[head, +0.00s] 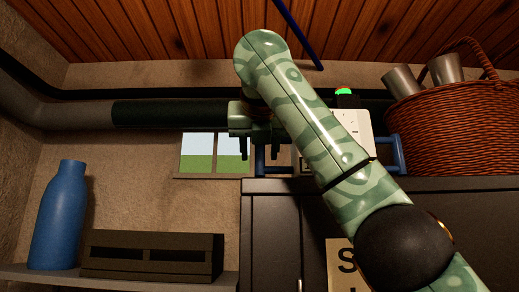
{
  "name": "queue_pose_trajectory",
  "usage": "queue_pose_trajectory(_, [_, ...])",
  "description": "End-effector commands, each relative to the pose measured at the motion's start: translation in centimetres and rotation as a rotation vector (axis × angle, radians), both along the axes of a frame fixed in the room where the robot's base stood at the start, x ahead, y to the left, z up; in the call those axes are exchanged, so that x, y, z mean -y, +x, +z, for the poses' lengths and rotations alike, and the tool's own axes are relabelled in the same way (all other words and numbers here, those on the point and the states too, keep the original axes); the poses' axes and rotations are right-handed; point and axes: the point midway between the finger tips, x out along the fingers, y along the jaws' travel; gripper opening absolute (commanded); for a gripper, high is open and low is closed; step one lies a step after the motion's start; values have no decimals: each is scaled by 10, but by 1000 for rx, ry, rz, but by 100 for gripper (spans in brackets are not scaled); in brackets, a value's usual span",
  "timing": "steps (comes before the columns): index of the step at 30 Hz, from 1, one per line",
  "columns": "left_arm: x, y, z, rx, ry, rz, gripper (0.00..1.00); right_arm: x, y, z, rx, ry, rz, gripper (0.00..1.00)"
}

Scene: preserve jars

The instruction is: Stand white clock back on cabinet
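The white clock (364,129) is on top of the dark cabinet (455,190), mostly hidden behind my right arm. Its right part shows dark marks, and a green-topped piece (345,93) shows at its upper edge. I cannot tell clearly whether it stands upright or leans. My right gripper (258,150) is left of the clock, in front of the wall and window, fingers hanging down. Its fingers look apart with nothing between them, and it is clear of the clock. My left gripper is out of view.
Blue bars (396,154) show on both sides of the clock. A wicker basket (455,125) with metal cups (402,82) stands at the right. A blue bottle (60,215) and dark box (150,255) sit on a left shelf (50,276). A pipe (165,114) runs behind.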

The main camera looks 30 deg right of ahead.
Motion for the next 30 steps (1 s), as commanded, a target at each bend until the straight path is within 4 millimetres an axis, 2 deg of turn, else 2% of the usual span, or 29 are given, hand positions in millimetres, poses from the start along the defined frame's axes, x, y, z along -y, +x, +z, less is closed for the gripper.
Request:
queue_pose_trajectory(4, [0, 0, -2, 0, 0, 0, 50, -2, -3, 1, 1, 4, 1, 43])
queue_pose_trajectory(7, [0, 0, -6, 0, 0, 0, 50, -9, -13, 5, 3, 3, 2, 43])
queue_pose_trajectory(15, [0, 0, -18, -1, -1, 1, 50, -43, -69, 31, 3, 0, 3, 43])
queue_pose_trajectory(21, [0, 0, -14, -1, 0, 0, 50, -65, -108, 52, 1, 0, 1, 43])
queue_pose_trajectory(24, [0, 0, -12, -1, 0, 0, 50, -72, -120, 58, 1, 0, 1, 43])
queue_pose_trajectory(30, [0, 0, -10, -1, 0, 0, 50, -77, -130, 62, -1, -1, -1, 43])
